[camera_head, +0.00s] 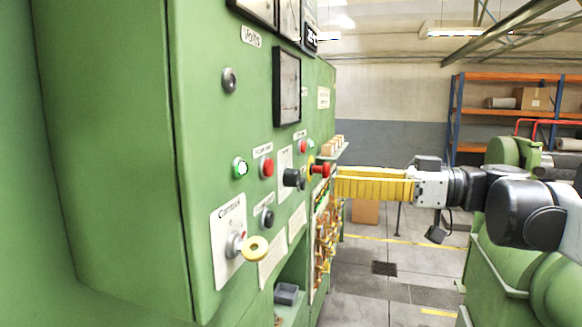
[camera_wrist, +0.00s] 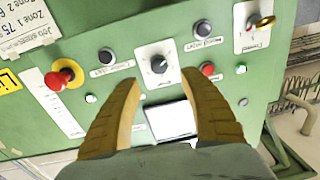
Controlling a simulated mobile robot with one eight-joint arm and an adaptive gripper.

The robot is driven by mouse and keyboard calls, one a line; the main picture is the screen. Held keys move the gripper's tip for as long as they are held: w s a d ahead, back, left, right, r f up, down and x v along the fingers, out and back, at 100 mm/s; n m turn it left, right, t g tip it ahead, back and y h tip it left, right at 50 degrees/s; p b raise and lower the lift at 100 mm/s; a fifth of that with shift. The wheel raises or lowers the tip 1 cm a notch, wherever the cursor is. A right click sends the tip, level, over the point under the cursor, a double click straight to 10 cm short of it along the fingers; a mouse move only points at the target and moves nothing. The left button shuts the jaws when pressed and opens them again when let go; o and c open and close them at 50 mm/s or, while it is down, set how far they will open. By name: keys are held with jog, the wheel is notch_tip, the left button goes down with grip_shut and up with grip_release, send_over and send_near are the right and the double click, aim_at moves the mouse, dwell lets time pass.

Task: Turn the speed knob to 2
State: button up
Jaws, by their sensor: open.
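A black knob on a white dial plate shows on the green panel in the head view (camera_head: 291,178) and in the wrist view (camera_wrist: 158,64). It looks like the speed knob, but its lettering and setting are too small to read. My gripper has yellow fingers, seen in the head view (camera_head: 337,181) and in the wrist view (camera_wrist: 158,78). It is open and empty, pointing at the panel. In the wrist view the knob appears between the two fingertips. In the head view the fingertips are apart from it, to its right.
A red emergency stop button (camera_head: 320,170) with a yellow ring sticks out near the knob; it also shows in the wrist view (camera_wrist: 62,75). The aisle floor is clear.

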aim_at(299, 177)
jog(key=p+x, duration=0.1)
jog(key=x, duration=0.7)
jog(key=shift+p, duration=0.4)
jog(key=shift+w, duration=0.1)
grip_shut()
